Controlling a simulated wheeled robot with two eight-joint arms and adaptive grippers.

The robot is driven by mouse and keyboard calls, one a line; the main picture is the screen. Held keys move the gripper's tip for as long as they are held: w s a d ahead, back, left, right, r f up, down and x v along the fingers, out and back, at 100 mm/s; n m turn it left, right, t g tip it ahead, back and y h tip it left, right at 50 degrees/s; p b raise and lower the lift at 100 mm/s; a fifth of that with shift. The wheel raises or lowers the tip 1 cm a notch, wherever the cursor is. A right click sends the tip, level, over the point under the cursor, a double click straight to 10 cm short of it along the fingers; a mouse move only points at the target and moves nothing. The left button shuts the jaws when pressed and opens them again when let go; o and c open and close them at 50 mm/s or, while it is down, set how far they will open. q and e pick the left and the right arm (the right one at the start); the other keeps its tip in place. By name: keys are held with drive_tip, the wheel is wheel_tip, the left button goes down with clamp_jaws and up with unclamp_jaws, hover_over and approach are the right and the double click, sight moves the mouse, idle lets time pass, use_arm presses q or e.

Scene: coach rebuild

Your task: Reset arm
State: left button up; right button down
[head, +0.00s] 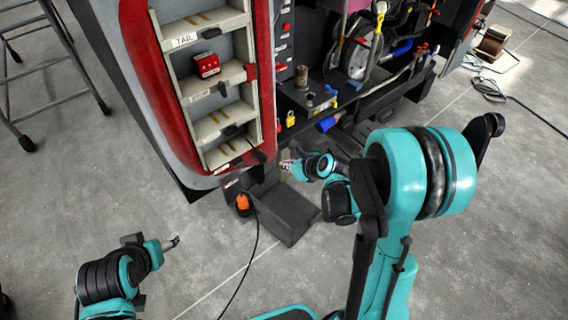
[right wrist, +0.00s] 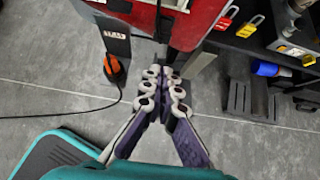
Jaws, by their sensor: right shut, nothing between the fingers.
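My right gripper (head: 287,165) is near the lower corner of the red and grey coach body, beside the dark step below it. In the right wrist view its fingers (right wrist: 165,82) are together and hold nothing. They point toward the bottom edge of the red coach panel (right wrist: 190,22), and I cannot tell whether they touch it. My left gripper (head: 174,241) is low at the left, over bare floor and apart from everything. It is too small in view to tell whether its fingers are open or shut.
The coach's shelf unit (head: 215,85) holds a red block (head: 206,64). An orange plug (head: 242,203) with a black cable hangs below. A dark step (head: 288,214) stands close to my right gripper. A metal frame (head: 50,98) is at far left.

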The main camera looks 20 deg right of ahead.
idle(0.4)
drive_tip(key=s+a+r+n+g+h, duration=0.1)
drive_tip(key=s+r+n, duration=0.4)
drive_tip(key=s+n, duration=0.5)
drive_tip(key=s+a+r+n+h, duration=0.2)
drive_tip(key=s+r+n, duration=0.4)
drive_tip(key=n, duration=1.6)
drive_tip(key=s, duration=0.4)
drive_tip(key=shift+s+g, duration=0.35)
drive_tip(key=shift+g, duration=0.05)
